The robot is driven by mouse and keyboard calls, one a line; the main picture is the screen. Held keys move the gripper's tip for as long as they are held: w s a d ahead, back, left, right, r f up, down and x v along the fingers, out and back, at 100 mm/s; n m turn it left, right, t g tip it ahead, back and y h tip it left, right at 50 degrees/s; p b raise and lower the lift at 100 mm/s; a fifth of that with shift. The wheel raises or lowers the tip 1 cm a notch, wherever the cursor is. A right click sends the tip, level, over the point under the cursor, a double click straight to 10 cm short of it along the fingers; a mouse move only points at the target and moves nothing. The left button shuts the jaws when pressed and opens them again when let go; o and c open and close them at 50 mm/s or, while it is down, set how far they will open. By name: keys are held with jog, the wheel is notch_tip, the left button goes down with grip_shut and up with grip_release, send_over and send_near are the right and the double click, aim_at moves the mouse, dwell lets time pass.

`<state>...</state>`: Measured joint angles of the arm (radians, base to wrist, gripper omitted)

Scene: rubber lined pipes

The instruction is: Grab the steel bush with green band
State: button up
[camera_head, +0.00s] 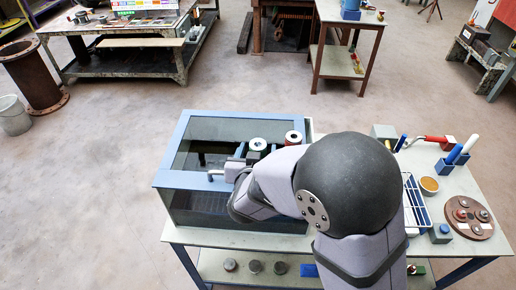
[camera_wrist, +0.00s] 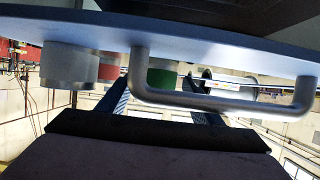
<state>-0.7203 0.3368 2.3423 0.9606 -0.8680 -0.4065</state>
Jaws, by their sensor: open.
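The steel bush with green band (camera_head: 258,145) stands at the box's far side in the head view, its pale round top showing. In the wrist view its green band (camera_wrist: 162,74) shows partly behind a grey handle (camera_wrist: 225,100). My gripper (camera_head: 256,153) is open, with one blue finger on each side of the green-banded bush. Its two dark fingers also show in the wrist view (camera_wrist: 162,95), apart and with the green band between them. I cannot tell whether either finger touches the bush.
A red-banded bush (camera_head: 293,138) stands close to the right. A plain steel cylinder (camera_wrist: 70,66) is near the handle in the wrist view. The blue-framed glass box (camera_head: 170,180) lies below my arm.

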aim_at(257, 149)
jog(key=c, duration=1.4)
jog(key=shift+o, duration=0.2)
jog(key=shift+r, duration=0.1)
notch_tip(257, 149, up, 10)
jog(key=shift+p, duration=1.05)
